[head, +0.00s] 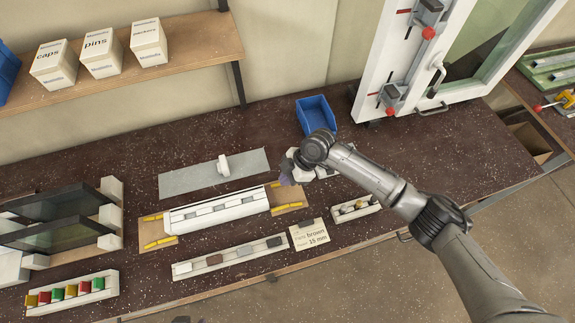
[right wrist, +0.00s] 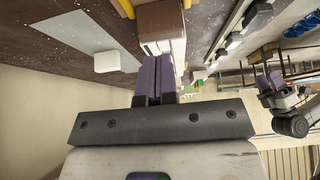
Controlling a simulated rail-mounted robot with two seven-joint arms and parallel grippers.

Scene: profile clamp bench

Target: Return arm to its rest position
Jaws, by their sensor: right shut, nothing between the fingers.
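My right arm comes in from the lower right in the head view. Its gripper (head: 286,180) is above the bench by the right end of the white profile (head: 218,212), partly hidden behind its own wrist. In the right wrist view its purple fingers (right wrist: 158,78) are together and empty. A brown-topped white block (right wrist: 160,22) shows just beyond them; I cannot tell whether they touch. My left gripper (right wrist: 268,80) shows at the right of the right wrist view, its purple fingers too small to judge. It is not seen in the head view.
A blue bin (head: 316,114) stands behind my right wrist. A white window frame (head: 405,60) stands at the back right. A label card (head: 309,235) and a narrow tray (head: 228,257) lie in front. A grey plate (head: 190,181) lies behind the profile. Dark panes (head: 60,205) stand left.

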